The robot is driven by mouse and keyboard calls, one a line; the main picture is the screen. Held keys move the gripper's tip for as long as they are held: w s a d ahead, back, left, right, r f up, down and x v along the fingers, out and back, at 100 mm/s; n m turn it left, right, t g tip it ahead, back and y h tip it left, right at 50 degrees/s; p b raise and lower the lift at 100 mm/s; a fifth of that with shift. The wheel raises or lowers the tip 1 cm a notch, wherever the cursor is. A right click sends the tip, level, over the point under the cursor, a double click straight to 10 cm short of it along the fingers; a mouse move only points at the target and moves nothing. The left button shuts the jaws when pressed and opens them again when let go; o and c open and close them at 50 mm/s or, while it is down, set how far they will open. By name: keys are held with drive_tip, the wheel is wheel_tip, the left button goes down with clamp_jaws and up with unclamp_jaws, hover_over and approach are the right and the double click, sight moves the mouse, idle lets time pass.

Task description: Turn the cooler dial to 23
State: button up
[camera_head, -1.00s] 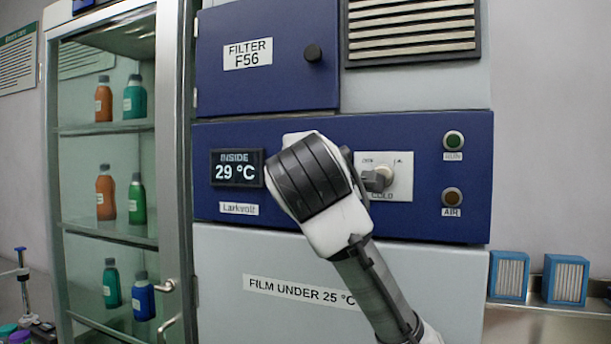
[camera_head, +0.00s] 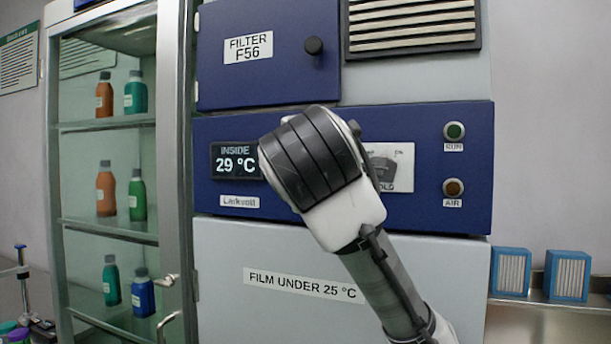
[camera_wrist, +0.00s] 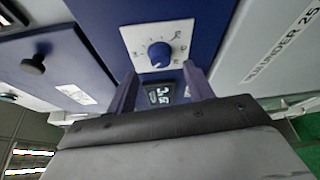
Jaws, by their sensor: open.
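The cooler dial (camera_wrist: 158,53) is a round blue knob with a pale pointer mark, on a white marked plate (camera_wrist: 180,38) in the wrist view. In the head view the plate (camera_head: 404,160) shows right of my arm, which hides much of it. The display (camera_head: 236,162) reads INSIDE 29 °C on the blue panel. My gripper (camera_wrist: 160,72) is open and empty, its two fingers apart. In the wrist view the fingertips are just below the dial and do not enclose it. The display (camera_wrist: 160,93) appears between the fingers.
A filter door (camera_head: 266,55) with a black knob is above the panel. Green (camera_head: 454,131) and amber (camera_head: 453,189) buttons are at the right. A glass cabinet (camera_head: 175,110) with bottles stands left. A label (camera_head: 300,285) reads FILM UNDER 25 °C.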

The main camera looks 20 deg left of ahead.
drive_tip(key=b+v, duration=0.3)
drive_tip(key=v, duration=0.6)
drive_tip(key=shift+s, duration=0.3)
drive_tip(key=shift+d, duration=0.1)
